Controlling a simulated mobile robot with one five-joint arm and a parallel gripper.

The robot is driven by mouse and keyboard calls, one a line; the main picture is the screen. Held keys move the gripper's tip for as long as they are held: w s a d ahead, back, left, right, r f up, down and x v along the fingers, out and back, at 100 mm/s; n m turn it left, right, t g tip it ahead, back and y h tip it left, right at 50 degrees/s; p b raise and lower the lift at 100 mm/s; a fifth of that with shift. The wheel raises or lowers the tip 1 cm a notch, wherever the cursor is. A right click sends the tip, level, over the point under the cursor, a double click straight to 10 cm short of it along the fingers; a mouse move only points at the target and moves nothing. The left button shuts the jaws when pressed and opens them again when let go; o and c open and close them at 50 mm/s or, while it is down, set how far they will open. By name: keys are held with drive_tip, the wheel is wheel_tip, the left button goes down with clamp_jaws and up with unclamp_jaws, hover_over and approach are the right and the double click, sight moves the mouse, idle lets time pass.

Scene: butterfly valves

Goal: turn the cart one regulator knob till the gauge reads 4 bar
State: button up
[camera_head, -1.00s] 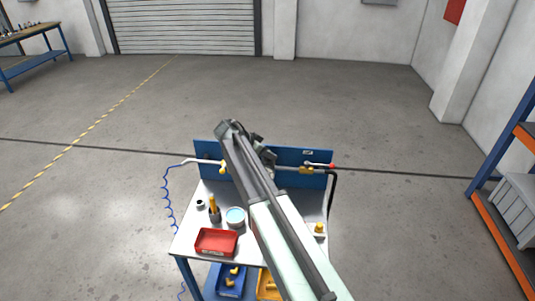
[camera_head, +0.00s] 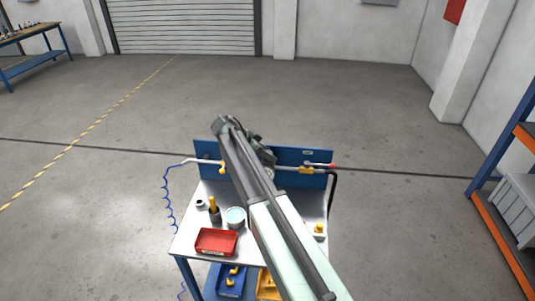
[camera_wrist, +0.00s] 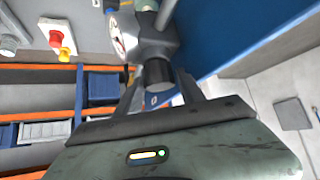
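The cart (camera_head: 185,241) stands ahead, with a blue back panel (camera_head: 305,156) carrying a pipe line. My arm crosses in front of the panel and hides the regulator in the head view. In the wrist view the grey regulator body (camera_wrist: 152,38) has a dark cylindrical knob (camera_wrist: 158,73) pointing toward my gripper (camera_wrist: 159,88). My gripper is open, one finger on each side of the knob, with gaps seeming to show. The gauge (camera_wrist: 117,42) is seen at a steep slant on the body's left; its reading is not legible.
The cart top holds a red tray (camera_head: 216,241), a round tin (camera_head: 235,216) and a yellow-handled tool (camera_head: 213,207). A red-tipped valve lever (camera_head: 331,166) is on the panel's right. Orange-and-blue shelving (camera_head: 505,235) stands far right. The floor around the cart is open.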

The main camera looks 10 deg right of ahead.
drive_tip(key=p+v, duration=0.5)
drive_tip(key=v, duration=0.2)
drive_tip(key=shift+a+r, duration=0.25)
drive_tip(key=shift+r, duration=0.1)
